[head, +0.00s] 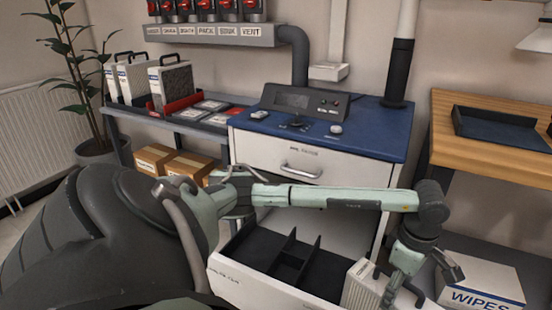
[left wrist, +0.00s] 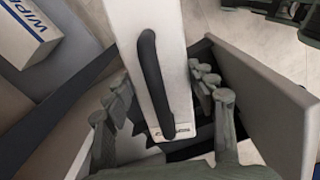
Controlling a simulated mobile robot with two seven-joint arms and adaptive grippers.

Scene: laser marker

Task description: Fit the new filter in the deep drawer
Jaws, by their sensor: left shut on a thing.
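The deep drawer (head: 228,272) of the white cabinet is pulled out, with black dividers inside. My left gripper (head: 398,290) is at the drawer's right end, shut on a white filter (head: 360,288) with a black handle. In the left wrist view, the filter (left wrist: 172,75) stands between the fingers, its handle running along its top face. The drawer's front panel (left wrist: 278,85) is to its right. The filter's lower part is hidden, so I cannot tell how deep it sits. My right gripper is not in view.
A WIPES box (head: 482,285) stands just right of the gripper. The blue-topped cabinet (head: 375,130) has a closed upper drawer (head: 275,155) above the open one. More filters (head: 128,78) stand on the left shelf, beside a red holder (head: 180,104). A wooden bench (head: 480,150) is at right.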

